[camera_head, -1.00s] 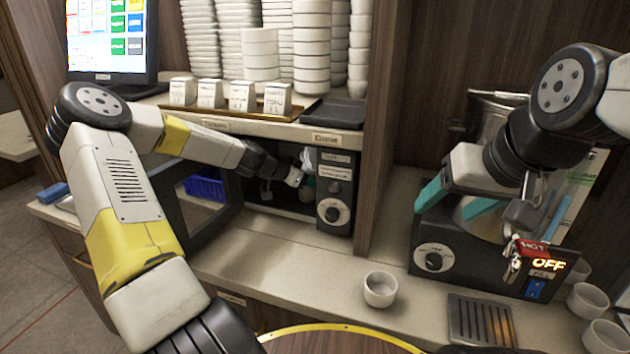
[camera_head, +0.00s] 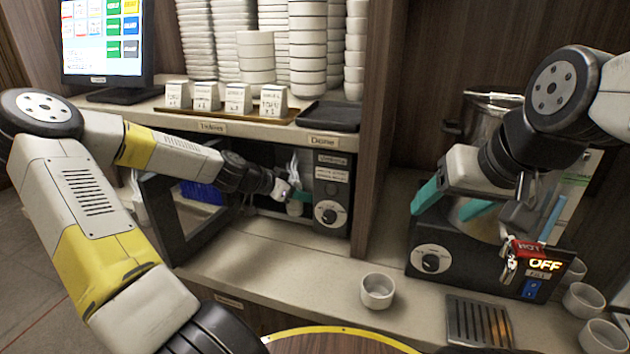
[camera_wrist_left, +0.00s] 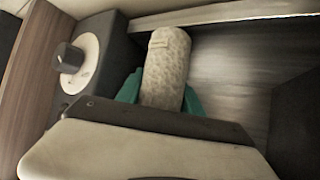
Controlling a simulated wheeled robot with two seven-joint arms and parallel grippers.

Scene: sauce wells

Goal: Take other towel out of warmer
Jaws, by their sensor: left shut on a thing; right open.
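The warmer (camera_head: 332,172) is a dark box under the shelf, with a dial on its right panel. Its glass door (camera_head: 158,198) stands open at the left. My left gripper (camera_head: 299,200) is at the warmer's opening, close to the dial panel. It is shut on a rolled pale towel (camera_wrist_left: 165,62), which shows between the teal fingers in the left wrist view. In the head view only a small pale part of the towel (camera_head: 294,208) shows. My right gripper (camera_head: 452,200) is open, with teal fingers apart, above the dark machine at the right.
A blue container (camera_head: 203,192) shows behind the open door. The counter (camera_head: 270,258) in front of the warmer is clear. A white cup (camera_head: 377,291) stands on it near a metal drip grate (camera_head: 479,322). Stacked bowls (camera_head: 257,58) and label cards (camera_head: 238,98) stand on the shelf above.

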